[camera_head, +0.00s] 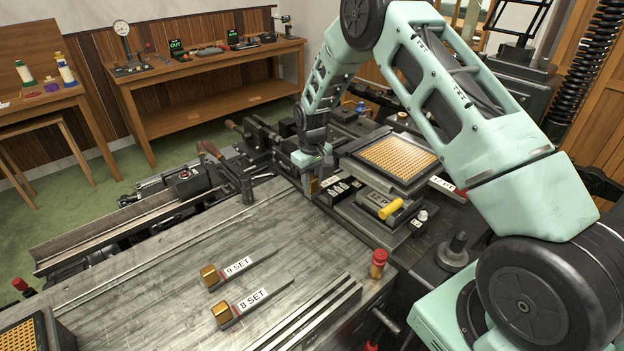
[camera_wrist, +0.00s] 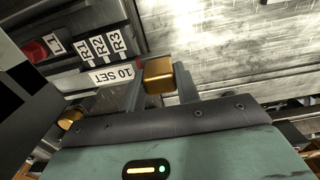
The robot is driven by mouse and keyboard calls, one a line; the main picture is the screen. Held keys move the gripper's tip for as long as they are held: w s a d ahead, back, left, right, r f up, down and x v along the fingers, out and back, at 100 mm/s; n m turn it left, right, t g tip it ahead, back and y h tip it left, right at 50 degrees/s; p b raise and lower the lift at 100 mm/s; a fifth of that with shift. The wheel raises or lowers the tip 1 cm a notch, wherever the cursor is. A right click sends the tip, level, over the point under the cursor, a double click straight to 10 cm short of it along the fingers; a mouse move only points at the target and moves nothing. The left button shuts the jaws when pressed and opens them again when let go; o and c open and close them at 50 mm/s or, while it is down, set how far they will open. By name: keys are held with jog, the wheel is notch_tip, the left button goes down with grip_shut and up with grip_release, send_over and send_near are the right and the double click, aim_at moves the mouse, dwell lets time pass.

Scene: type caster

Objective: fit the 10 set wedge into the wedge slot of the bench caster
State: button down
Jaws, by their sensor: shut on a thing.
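My gripper (camera_head: 312,186) is at the near left edge of the bench caster (camera_head: 350,213). It is shut on the brass end of the 10 set wedge (camera_wrist: 158,68). In the wrist view the brass block sits between the two fingers (camera_wrist: 160,88). The wedge's white "10 SET" label (camera_wrist: 111,76) extends left from the block, beside the caster's R1, R2 and R3 tags (camera_wrist: 100,47). In the head view the gripper hides most of the wedge. I cannot tell how far the wedge lies in the slot.
The 9 set wedge (camera_head: 229,269) and 8 set wedge (camera_head: 241,304) lie on the metal bench top (camera_head: 140,285). A yellow-handled part (camera_head: 391,209) and the matrix case (camera_head: 397,158) are right of the gripper. Levers (camera_head: 212,152) stand to its left.

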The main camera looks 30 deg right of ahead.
jog(key=shift+f, duration=0.3)
jog(key=c, duration=0.9)
grip_release()
jog(key=shift+c, duration=0.2)
notch_tip(320, 180, up, 18)
jog(key=b, duration=0.5)
jog(key=shift+f, duration=0.25)
